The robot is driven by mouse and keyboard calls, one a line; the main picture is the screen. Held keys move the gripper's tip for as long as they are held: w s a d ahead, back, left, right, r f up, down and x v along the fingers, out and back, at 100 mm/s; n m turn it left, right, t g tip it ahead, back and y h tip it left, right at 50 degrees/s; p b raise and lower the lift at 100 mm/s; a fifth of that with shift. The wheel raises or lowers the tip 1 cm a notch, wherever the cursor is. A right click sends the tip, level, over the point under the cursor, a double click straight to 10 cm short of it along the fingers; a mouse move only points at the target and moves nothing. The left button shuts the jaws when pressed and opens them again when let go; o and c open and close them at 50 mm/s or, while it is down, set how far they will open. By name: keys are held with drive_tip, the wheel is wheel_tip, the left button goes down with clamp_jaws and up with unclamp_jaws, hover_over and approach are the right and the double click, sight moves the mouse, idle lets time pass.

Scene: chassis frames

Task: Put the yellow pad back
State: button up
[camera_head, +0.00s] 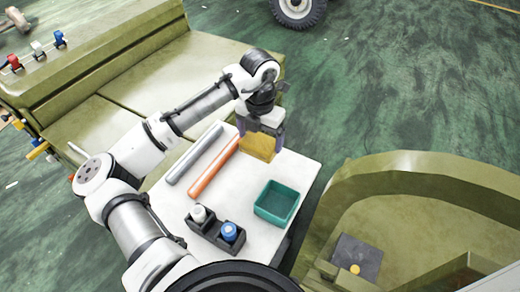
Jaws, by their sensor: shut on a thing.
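The yellow pad (258,148) is a yellow-orange block. It is between the fingers of my gripper (262,142), over the far right part of the white table (306,171). My gripper points down and is shut on the pad. I cannot tell whether the pad touches the table top or hangs just above it.
A grey rod (195,155) and an orange rod (214,167) lie left of the pad. A teal open bin (276,203) stands nearer on the right. A black holder (214,238) carries a white-capped bottle (198,214) and a blue-capped one (229,231). Olive chassis parts (428,168) flank the table.

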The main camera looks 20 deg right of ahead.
sight(260, 151)
wheel_tip(260, 151, down, 6)
drive_tip(key=o, duration=0.6)
wheel_tip(260, 151, up, 12)
drive_tip(key=shift+r+b, duration=0.1)
drive_tip(key=shift+b, duration=0.3)
idle(0.6)
